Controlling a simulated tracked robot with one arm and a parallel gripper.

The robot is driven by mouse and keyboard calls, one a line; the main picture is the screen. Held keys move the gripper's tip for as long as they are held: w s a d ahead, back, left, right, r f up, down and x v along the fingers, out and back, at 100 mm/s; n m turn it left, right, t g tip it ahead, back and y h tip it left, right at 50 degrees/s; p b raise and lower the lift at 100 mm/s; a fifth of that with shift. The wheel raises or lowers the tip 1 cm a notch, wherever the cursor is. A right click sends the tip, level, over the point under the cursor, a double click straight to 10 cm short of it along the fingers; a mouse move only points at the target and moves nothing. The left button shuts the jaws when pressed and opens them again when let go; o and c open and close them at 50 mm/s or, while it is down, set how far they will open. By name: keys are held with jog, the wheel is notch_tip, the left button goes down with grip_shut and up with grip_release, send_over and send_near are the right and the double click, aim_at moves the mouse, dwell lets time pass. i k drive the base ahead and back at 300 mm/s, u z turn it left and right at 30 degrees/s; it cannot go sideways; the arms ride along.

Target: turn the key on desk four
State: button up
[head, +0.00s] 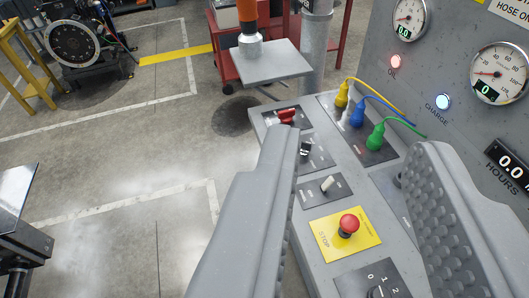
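A sloped grey control desk (310,255) fills the right half of the view; no desk number can be read on it. My gripper (354,140) is open and empty above the desk, one finger on each side of the controls. A small black control (305,149) on a dark plate sits right beside the left fingertip. A dial marked 0, 1, 2 (376,291) is cut off at the bottom edge. I cannot tell which of these two, if either, is the key.
Between the fingers are a red stop button (349,223) on a yellow plate and a pale toggle (327,184). Beyond are a red handle (287,115) and yellow, blue and green plugs (357,116). A gauge panel (440,65) rises at right. Floor (120,200) is open at left.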

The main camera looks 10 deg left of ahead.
aim_at(306, 147)
jog(key=z, duration=0.05)
jog(key=k, duration=0.55)
jog(key=u, duration=0.65)
jog(key=i, duration=1.4)
jog(key=z, duration=0.35)
